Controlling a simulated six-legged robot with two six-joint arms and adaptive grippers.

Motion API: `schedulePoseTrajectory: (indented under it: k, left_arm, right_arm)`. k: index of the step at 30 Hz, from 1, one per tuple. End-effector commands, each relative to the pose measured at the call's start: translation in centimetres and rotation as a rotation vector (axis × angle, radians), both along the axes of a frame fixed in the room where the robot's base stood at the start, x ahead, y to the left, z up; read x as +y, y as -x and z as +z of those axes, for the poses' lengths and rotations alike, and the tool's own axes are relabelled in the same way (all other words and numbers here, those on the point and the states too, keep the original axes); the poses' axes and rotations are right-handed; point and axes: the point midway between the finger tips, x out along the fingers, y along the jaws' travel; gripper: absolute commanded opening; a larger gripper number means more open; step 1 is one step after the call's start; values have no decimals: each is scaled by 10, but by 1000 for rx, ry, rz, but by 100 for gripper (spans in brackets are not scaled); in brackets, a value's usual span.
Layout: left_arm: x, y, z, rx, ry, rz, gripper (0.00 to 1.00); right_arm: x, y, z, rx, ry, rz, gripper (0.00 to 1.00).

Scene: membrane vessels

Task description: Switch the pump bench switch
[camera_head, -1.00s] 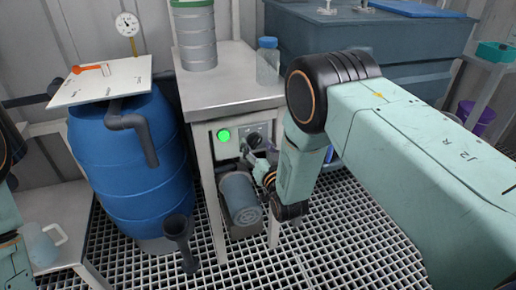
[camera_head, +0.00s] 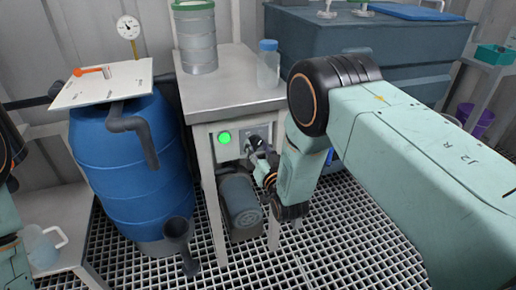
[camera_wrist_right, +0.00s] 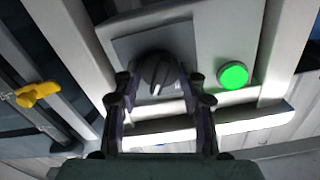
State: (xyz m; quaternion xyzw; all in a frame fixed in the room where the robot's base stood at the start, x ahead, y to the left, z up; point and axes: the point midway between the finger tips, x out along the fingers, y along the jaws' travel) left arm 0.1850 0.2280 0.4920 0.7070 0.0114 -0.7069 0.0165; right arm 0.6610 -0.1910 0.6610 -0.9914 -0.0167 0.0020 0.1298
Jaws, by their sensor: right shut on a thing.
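The pump bench switch (camera_wrist_right: 157,72) is a dark round knob with a pale pointer line, on a grey plate on the bench's front panel. In the right wrist view it sits between the fingers of my right gripper (camera_wrist_right: 160,104), which is shut on it. In the head view my right gripper (camera_head: 258,158) reaches the panel under the bench top, and its fingers largely hide the knob. A lit green lamp (camera_head: 224,137) is left of the switch there; it also shows in the wrist view (camera_wrist_right: 233,75). My left gripper is out of view; only part of the left arm shows.
A pump motor (camera_head: 240,200) sits below the panel. The metal bench top (camera_head: 225,90) carries a mesh cylinder (camera_head: 196,40) and a blue-capped bottle (camera_head: 268,65). A blue barrel (camera_head: 125,170) stands left. A yellow handle (camera_wrist_right: 38,94) shows in the wrist view.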

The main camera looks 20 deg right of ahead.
Motion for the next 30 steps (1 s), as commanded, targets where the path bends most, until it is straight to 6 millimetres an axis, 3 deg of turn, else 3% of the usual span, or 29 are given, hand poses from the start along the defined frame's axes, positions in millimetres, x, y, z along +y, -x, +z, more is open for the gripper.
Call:
schedulePoseTrajectory:
  k: [11,30]
  left_arm:
    - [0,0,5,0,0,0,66]
    - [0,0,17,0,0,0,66]
  right_arm:
    - [0,0,1,-4,136,2,10]
    - [0,0,1,-24,716,1,10]
